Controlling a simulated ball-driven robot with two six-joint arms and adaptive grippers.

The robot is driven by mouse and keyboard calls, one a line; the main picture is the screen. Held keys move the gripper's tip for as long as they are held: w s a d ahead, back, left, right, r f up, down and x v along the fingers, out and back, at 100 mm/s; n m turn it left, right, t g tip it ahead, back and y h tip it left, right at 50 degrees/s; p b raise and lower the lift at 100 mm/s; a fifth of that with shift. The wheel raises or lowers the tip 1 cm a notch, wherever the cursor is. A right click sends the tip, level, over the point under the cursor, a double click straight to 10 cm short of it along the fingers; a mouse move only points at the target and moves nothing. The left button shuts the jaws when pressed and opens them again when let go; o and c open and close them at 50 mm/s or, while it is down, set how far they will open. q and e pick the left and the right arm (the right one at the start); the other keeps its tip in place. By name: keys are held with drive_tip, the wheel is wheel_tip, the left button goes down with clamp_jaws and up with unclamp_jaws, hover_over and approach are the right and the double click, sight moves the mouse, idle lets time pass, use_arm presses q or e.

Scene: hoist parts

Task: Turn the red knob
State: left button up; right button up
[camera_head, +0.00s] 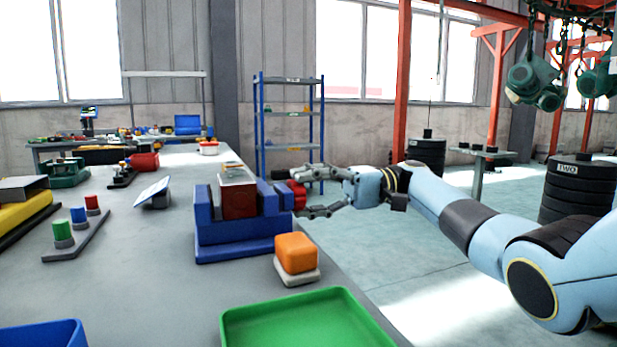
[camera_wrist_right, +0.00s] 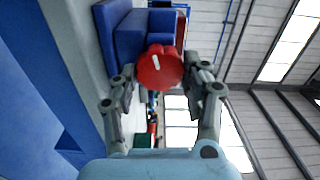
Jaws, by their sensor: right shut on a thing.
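The red knob (camera_wrist_right: 160,68) is round with a white mark on its face and sits on the side of a blue vise-like block. In the right wrist view it lies between the two fingers of my right gripper (camera_wrist_right: 163,88). In the head view the knob (camera_head: 298,195) shows at the right end of the blue block (camera_head: 243,232), partly hidden by the fingers. My right gripper (camera_head: 318,192) reaches it from the right and is shut on it. A dark red-brown part (camera_head: 238,200) sits in the block's gap. My left gripper is not in view.
An orange box (camera_head: 296,253) on a pale base stands in front of the block. A green tray (camera_head: 300,325) and a blue bin (camera_head: 45,337) are at the table's front. A strip with green, blue and red pegs (camera_head: 76,236) lies left.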

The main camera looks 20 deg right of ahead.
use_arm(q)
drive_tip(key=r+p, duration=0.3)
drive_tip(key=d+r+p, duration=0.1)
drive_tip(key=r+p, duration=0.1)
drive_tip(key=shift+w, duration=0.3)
use_arm(e)
drive_tip(key=m, duration=0.8)
drive_tip(key=shift+r, duration=0.15)
drive_tip(key=shift+m, duration=0.4)
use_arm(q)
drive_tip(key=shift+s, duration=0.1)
use_arm(e)
drive_tip(key=o, duration=1.1)
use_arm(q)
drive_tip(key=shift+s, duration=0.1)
use_arm(e)
drive_tip(key=shift+o, duration=0.3)
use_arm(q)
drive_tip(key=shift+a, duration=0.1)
